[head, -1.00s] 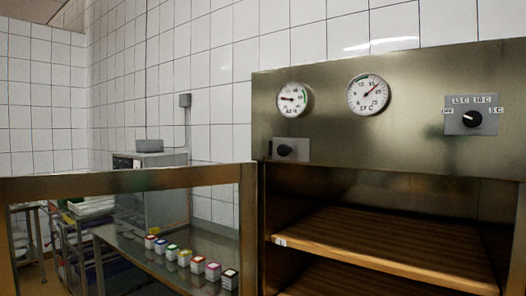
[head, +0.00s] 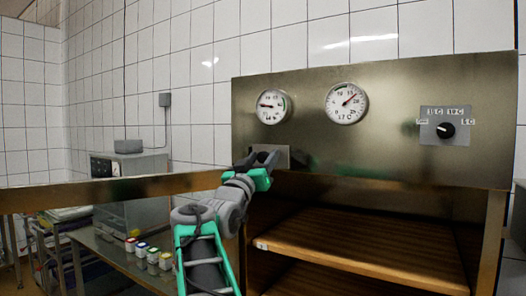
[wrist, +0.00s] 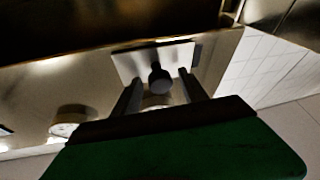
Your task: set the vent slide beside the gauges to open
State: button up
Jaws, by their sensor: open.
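The vent slide is a dark round knob (wrist: 160,78) on a pale metal plate (wrist: 150,60), below the left gauge (head: 272,107) on the cabinet's steel front. In the head view my gripper covers the knob and only part of its plate (head: 282,152) shows. My gripper (head: 262,160) is in front of the plate. In the wrist view my gripper (wrist: 158,92) is open, with one finger on each side of the knob. I cannot tell whether the fingers touch it. Any marks on the plate are too small or hidden to read.
A second gauge (head: 346,103) and a temperature dial (head: 445,130) are further right on the panel. Wooden shelves (head: 360,250) are in the open cabinet below.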

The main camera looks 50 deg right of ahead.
jog(key=shift+w+d+r, duration=0.1)
jog(key=shift+w+d, duration=0.05)
jog(key=shift+d, duration=0.15)
jog(key=shift+c, duration=0.2)
grip_shut()
dwell(0.9)
